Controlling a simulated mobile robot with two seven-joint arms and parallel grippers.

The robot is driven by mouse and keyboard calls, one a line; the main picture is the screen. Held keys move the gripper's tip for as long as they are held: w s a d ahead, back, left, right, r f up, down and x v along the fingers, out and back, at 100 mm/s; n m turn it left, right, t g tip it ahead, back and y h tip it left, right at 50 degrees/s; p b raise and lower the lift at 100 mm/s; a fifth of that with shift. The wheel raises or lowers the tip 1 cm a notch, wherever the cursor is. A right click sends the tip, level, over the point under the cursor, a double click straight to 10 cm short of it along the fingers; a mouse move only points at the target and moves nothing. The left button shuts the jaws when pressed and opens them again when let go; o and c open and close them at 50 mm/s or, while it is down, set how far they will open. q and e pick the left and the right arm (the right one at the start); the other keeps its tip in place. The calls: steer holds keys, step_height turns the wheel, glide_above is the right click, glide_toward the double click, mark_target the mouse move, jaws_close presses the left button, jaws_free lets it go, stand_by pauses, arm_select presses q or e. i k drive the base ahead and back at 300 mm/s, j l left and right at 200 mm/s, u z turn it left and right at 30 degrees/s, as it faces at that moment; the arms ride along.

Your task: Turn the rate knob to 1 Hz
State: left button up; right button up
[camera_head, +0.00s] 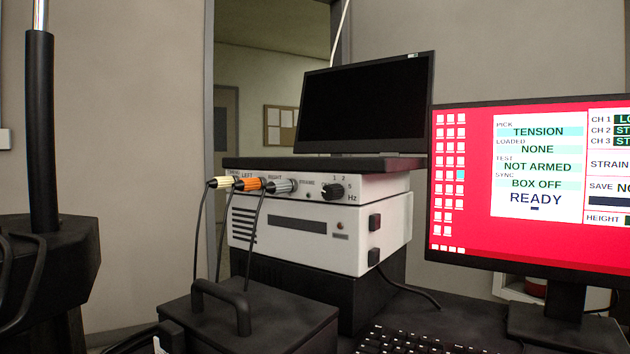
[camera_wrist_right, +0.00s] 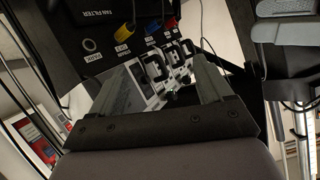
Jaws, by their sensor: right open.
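The rate knob (camera_head: 332,191) is a small black knob at the right end of the upper white box's front (camera_head: 375,184) in the head view. The marks 1, 2 and 5 and "Hz" are printed around it. Which mark it points to is too small to tell. Yellow, orange and grey plugs sit in the same front, left of the knob. My right gripper (camera_wrist_right: 164,78) shows in the right wrist view, open, with its fingers apart. No gripper is near the knob in the head view. My left gripper is not in view.
A lower white box (camera_head: 300,238) stands under the knob's box, with a dark screen (camera_head: 365,105) above. A monitor (camera_head: 470,180) is at right, reading "BOX OFF". A dark handled case (camera_head: 255,322) and hanging cables are in front. The wrist view shows a dark panel (camera_wrist_right: 85,75) with coloured plugs.

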mark_target(329, 192)
steer(key=k+j+u, duration=0.15)
steer(key=u, duration=0.3)
steer(key=k+j+u, duration=0.2)
steer(key=u, duration=0.2)
